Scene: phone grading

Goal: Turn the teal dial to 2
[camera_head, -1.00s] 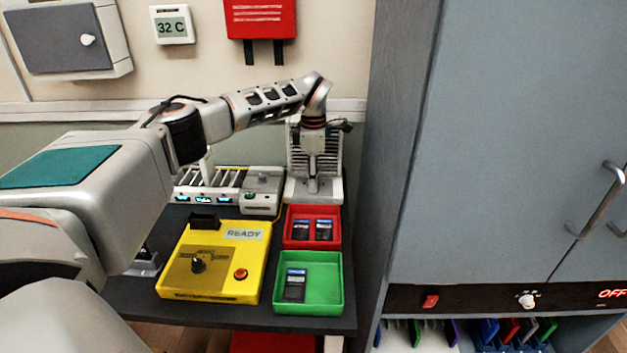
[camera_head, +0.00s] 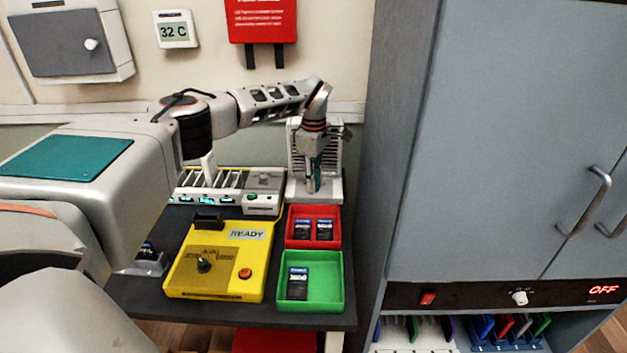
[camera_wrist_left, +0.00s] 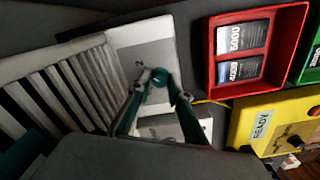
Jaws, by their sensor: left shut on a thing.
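My left gripper (camera_head: 313,188) points down at the base of the white slatted stand (camera_head: 333,188) at the back right of the table. In the left wrist view its fingertips (camera_wrist_left: 160,85) are closed around the small teal dial (camera_wrist_left: 158,78), which they partly cover. In the head view the gripper hides the dial. My right gripper is not in view.
A white charger (camera_head: 262,203) stands close on the stand's left. A grey cabinet (camera_head: 490,130) rises at the right.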

